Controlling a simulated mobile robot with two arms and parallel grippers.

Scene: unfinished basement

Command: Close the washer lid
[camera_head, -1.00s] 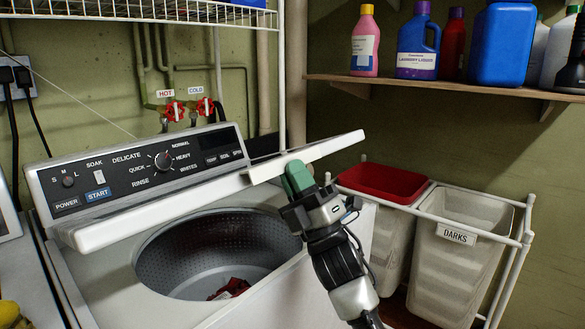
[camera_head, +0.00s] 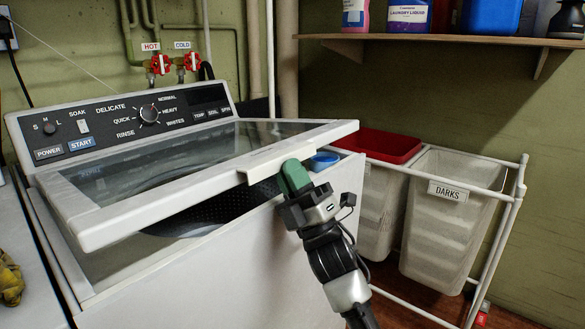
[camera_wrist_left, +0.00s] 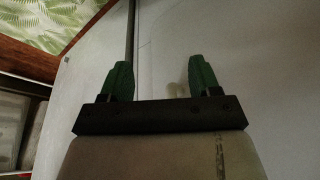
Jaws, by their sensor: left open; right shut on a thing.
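The washer (camera_head: 220,275) is a white top-loader with a dark control panel (camera_head: 140,125) at its back. Its lid (camera_head: 90,232) has a white frame and a glass pane, and it is tilted partway down over the drum (camera_head: 195,218). My right gripper (camera_head: 293,178), with green fingertips, is shut on the lid's front edge near the right side. A gap to the drum shows under the lid. My left gripper (camera_wrist_left: 160,82) is open in the left wrist view, in front of a pale surface, with nothing between its fingers. It does not show in the head view.
A hamper frame with a bin marked DARKS (camera_head: 450,215) and a red-topped bin (camera_head: 380,145) stands right of the washer. A blue cap (camera_head: 323,160) shows beside the lid. A shelf (camera_head: 450,42) with bottles is above. A yellow item (camera_head: 10,280) lies at far left.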

